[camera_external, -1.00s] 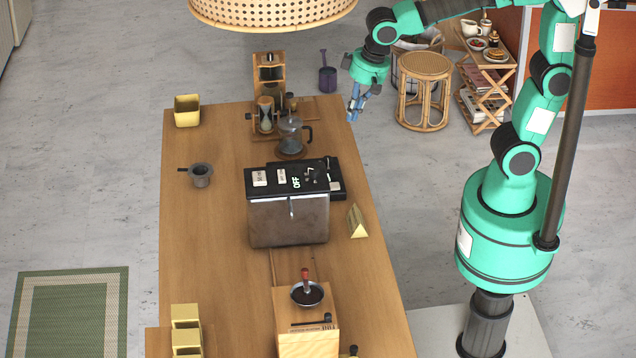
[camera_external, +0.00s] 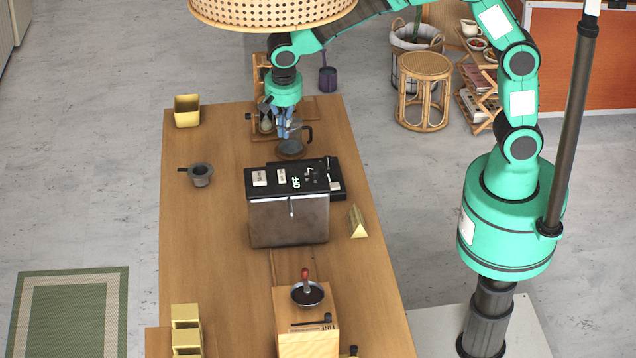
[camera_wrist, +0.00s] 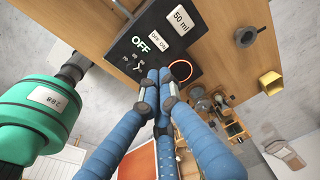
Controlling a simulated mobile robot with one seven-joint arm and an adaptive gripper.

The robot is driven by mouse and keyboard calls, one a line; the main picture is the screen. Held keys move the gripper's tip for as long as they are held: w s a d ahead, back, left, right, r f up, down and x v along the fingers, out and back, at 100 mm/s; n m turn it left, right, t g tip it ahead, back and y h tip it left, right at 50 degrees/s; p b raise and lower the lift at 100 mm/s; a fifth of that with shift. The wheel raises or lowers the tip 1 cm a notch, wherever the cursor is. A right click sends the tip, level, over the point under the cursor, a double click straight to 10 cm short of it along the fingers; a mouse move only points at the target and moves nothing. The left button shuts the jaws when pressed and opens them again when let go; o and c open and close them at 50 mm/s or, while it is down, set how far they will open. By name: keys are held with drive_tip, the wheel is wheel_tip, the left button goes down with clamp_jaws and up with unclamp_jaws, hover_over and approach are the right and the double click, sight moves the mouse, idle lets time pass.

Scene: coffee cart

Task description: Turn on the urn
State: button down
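The box-shaped urn (camera_external: 289,222) stands on the wooden table, with a dull metal front and a black top. Its top carries pale labels and a display reading OFF (camera_external: 296,182). The wrist view also shows the OFF display (camera_wrist: 140,44), a 50 ml label (camera_wrist: 180,20) and small marked controls (camera_wrist: 133,66).
A glass pot (camera_external: 291,146) and a wooden stand (camera_external: 262,75) are near my gripper. A small dark cup (camera_external: 201,176) stands left of the urn, and a gold wedge (camera_external: 357,221) right. A wicker lampshade (camera_external: 272,10) hangs above. The table's left side is mostly clear.

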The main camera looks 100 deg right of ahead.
sight(284, 171)
drive_tip(key=shift+f, duration=0.2)
idle(0.3)
drive_tip(key=f, duration=0.4)
drive_tip(key=d+f, duration=0.1)
drive_tip(key=f, duration=0.4)
drive_tip(key=d+f, duration=0.1)
drive_tip(key=f, duration=0.3)
drive_tip(key=shift+d+f, duration=0.15)
drive_tip(key=shift+f, duration=0.15)
drive_tip(key=shift+f, duration=0.1)
